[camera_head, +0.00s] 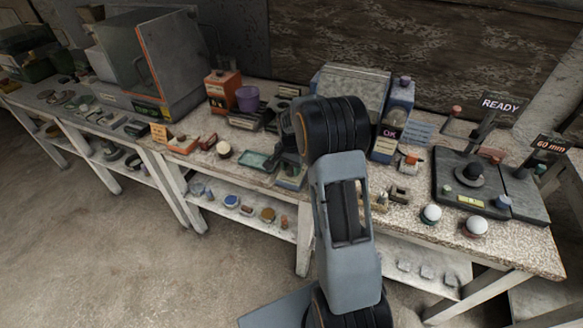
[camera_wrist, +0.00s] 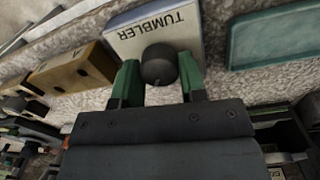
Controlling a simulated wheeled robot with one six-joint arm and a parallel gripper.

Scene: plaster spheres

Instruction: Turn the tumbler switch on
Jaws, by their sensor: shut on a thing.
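The tumbler switch (camera_wrist: 187,25) shows in the wrist view as a pale box with a TUMBLER label, upside down in that picture. Its dark round knob (camera_wrist: 159,65) sits between the two green fingertips of my gripper (camera_wrist: 157,84), which is shut on it. In the head view the switch (camera_head: 291,183) is at the bench's front edge, mostly hidden under my gripper (camera_head: 289,160). The knob and fingertips cannot be made out there. Which way the knob is set cannot be told.
A green tray (camera_wrist: 276,37) lies beside the switch, also seen in the head view (camera_head: 254,161). A wooden block (camera_wrist: 75,70) is on the other side. White spheres (camera_head: 431,213) stand at the bench's right, near a dark device (camera_head: 465,180). A READY sign (camera_head: 500,104) stands behind.

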